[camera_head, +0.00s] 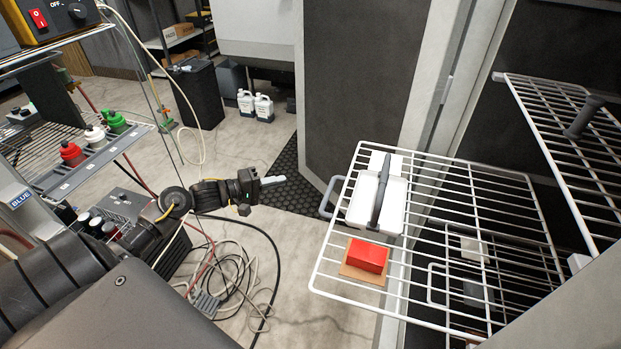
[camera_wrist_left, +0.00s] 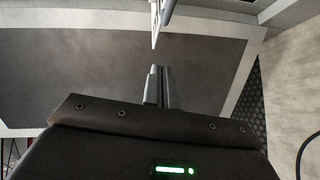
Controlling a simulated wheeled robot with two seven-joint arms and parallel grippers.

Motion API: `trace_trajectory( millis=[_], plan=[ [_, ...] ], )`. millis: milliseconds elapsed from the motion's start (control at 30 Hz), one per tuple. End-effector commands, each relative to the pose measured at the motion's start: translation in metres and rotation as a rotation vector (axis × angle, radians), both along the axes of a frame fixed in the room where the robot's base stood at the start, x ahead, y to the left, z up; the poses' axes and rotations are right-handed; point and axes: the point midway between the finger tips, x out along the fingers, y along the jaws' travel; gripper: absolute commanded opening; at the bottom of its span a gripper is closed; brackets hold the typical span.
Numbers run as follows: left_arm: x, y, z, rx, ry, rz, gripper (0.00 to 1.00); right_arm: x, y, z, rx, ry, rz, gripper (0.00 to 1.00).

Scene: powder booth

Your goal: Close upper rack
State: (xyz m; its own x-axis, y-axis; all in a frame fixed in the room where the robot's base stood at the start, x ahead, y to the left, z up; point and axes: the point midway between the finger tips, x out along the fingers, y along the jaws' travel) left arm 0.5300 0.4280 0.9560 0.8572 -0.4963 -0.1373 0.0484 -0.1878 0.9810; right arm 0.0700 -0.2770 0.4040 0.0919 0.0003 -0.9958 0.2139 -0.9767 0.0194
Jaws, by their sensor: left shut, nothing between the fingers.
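A white wire rack (camera_head: 460,190) stands pulled out of the dark cabinet at the right in the head view. Its grey handle (camera_head: 330,197) is at its left front edge. It carries a white tray with a dark bar across it and a red block (camera_head: 366,256) on a brown pad. Another wire rack (camera_head: 545,100) shows at the upper right, cut off by the frame. My left gripper (camera_head: 273,181) is shut and empty, left of the handle and apart from it. In the left wrist view its fingers (camera_wrist_left: 161,72) point toward a pale bar (camera_wrist_left: 162,22). My right gripper is not in view.
A dark door panel (camera_head: 350,80) with a pale frame stands behind the rack. A shelf with coloured bottles (camera_head: 72,153) is at the left. Cables (camera_head: 235,280) lie on the floor. Free space lies between my left gripper and the rack.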

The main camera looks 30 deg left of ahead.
Motion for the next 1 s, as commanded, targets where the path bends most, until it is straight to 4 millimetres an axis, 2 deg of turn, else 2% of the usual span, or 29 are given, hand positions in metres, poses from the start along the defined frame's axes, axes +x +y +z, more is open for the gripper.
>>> trace_trajectory(
  millis=[167, 567, 800, 1000],
  plan=[
    [0.017, -0.009, -0.001, -0.003, -0.001, 0.003, 0.00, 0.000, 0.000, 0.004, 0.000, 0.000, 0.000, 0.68],
    [0.086, -0.049, -0.012, -0.001, -0.001, 0.003, 0.00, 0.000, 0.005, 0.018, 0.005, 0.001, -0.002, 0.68],
    [0.092, -0.079, -0.019, 0.001, 0.001, 0.001, 0.00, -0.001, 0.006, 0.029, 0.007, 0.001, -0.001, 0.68],
    [0.094, -0.085, -0.022, 0.003, 0.000, 0.004, 0.00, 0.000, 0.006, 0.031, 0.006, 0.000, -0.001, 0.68]
  ],
)
